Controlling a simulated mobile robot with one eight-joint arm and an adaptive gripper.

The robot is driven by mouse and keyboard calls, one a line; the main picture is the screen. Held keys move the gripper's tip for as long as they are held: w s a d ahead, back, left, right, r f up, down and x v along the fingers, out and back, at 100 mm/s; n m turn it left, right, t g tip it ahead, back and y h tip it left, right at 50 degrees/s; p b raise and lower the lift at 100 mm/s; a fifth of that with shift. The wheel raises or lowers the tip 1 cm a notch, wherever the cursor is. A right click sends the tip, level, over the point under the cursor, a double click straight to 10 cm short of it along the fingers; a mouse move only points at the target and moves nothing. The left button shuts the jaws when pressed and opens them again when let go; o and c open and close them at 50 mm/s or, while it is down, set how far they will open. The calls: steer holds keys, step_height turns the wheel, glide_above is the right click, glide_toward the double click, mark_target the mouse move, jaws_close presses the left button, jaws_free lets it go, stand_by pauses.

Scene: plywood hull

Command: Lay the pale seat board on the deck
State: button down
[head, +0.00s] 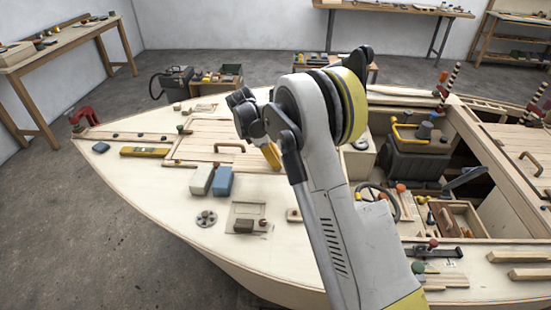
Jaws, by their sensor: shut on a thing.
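Two pale boards with handles show in the head view, and I cannot tell which is the seat board. One pale panel (205,137) lies flat on the foredeck with a brown handle near its front edge, partly behind my arm. The other pale board (515,140) lies at the right, beyond the cockpit opening, also with a brown handle. The pale plywood deck (150,185) runs around the cockpit. My arm rises through the middle, its dark wrist parts above the foredeck. My gripper's fingers and anything in them are hidden behind the arm.
A blue block (222,181), a round grey disc (206,218) and a yellow level (145,152) lie on the left deck. A steering wheel (380,200) and a dark engine (413,155) fill the cockpit. Wood strips (522,256) lie at lower right. Bare deck shows at left.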

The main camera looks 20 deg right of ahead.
mark_target(266, 167)
steer(key=shift+f+b, duration=3.25)
steer(key=shift+f, duration=2.1)
steer(key=c, duration=1.1)
jaws_free()
steer(key=shift+c, duration=0.2)
steer(key=v, duration=1.2)
steer(key=shift+d, duration=0.1)
steer(key=shift+r, duration=0.15)
